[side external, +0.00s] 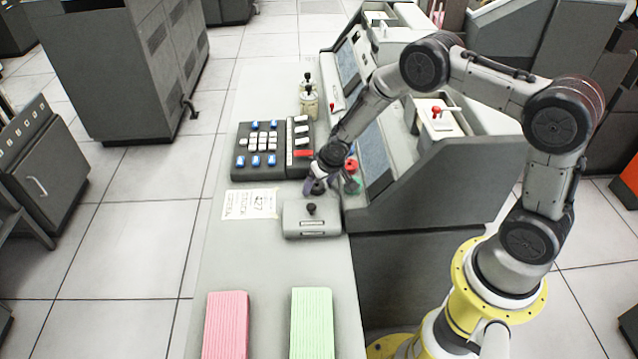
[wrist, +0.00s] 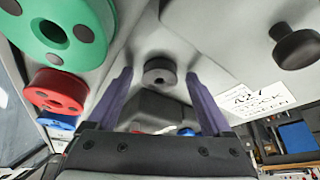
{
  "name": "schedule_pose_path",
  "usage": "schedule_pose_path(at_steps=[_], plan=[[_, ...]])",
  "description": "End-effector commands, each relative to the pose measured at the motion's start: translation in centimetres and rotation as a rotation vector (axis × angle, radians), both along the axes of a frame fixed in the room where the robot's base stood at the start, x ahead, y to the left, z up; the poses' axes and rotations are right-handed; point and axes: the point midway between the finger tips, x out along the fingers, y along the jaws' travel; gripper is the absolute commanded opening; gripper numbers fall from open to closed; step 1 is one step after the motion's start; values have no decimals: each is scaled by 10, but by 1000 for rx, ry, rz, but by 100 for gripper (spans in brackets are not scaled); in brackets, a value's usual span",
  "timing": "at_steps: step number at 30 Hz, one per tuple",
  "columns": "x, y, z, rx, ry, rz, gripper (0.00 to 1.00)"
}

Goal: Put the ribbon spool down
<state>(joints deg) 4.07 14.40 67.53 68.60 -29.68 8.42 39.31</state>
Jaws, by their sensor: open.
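A small dark grey ribbon spool (wrist: 160,72) shows in the wrist view, round with a darker centre. It appears to rest on the light worktop. My gripper (wrist: 158,80) is open, with its purple fingers on either side of the spool; I cannot tell whether either touches it. In the side view my gripper (side external: 316,181) is low over the worktop, between the keypad and the grey box, with a dark round shape, apparently the spool (side external: 318,188), at its fingertips.
Green (wrist: 68,30), red (wrist: 55,90) and blue (wrist: 57,120) spools are beside the gripper. A grey box (side external: 312,224) with a black knob stands close in front. A keypad (side external: 262,147), a written note (side external: 250,204), and pink (side external: 227,325) and green (side external: 312,325) card stacks share the worktop.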

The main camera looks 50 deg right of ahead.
Motion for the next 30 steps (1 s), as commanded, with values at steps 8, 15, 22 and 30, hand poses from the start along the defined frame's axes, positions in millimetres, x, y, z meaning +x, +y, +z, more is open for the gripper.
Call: schedule_pose_path(at_steps=[8, 15, 22, 30], plan=[[-5, 1, 18, -1, -2, 0, 84], [-23, 7, 64, 0, -4, -1, 84], [-37, 10, 100, -1, -3, 0, 84], [-45, 12, 114, 0, 1, 0, 84]])
